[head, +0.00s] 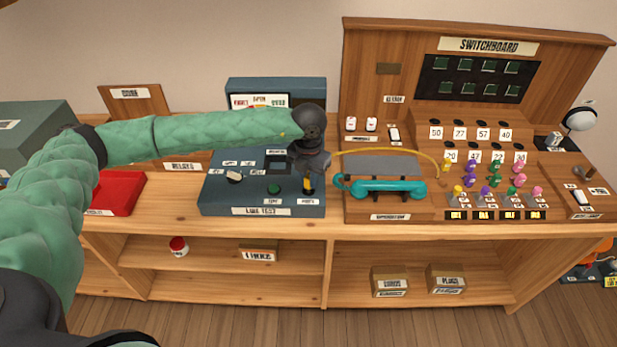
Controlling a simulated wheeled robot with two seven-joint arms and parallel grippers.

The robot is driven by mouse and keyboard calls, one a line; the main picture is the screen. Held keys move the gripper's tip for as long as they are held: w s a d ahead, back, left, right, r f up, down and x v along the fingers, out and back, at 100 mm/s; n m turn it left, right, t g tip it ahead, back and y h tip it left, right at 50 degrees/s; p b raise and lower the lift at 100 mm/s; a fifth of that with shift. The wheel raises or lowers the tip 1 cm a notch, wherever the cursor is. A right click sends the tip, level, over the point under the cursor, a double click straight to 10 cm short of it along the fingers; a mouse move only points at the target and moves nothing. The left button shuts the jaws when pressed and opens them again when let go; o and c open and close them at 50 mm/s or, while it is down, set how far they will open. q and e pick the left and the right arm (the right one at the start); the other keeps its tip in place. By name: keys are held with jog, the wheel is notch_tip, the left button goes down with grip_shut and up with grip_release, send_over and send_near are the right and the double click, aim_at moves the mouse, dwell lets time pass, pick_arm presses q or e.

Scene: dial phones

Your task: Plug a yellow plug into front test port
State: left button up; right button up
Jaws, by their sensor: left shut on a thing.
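My left gripper (308,176) is shut on a yellow plug (308,184), of which only a small part shows between the fingers. It is over the right front corner of the grey line test box (222,198), just above a small label. A yellow cord (385,151) runs from near the gripper to the switchboard's plug rows. The port under the plug is hidden by the gripper, so I cannot tell whether the plug is in it. My right gripper is not in view.
A teal handset (385,187) lies on the operator panel just right of the gripper. The wooden switchboard (365,70) rises behind, with several coloured plugs (487,175) in rows. A red box (122,190) stands at left. Two small boxes (389,284) (446,280) sit on the lower shelf.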

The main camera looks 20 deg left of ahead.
pick_arm(q)
jog(key=shift+f+b, duration=0.7)
jog(key=shift+f, duration=0.25)
jog(key=o, duration=1.2)
jog(key=shift+c, duration=0.2)
jog(key=shift+r, duration=0.2)
jog(key=shift+r+p, duration=0.75)
jog(key=shift+r, duration=2.9)
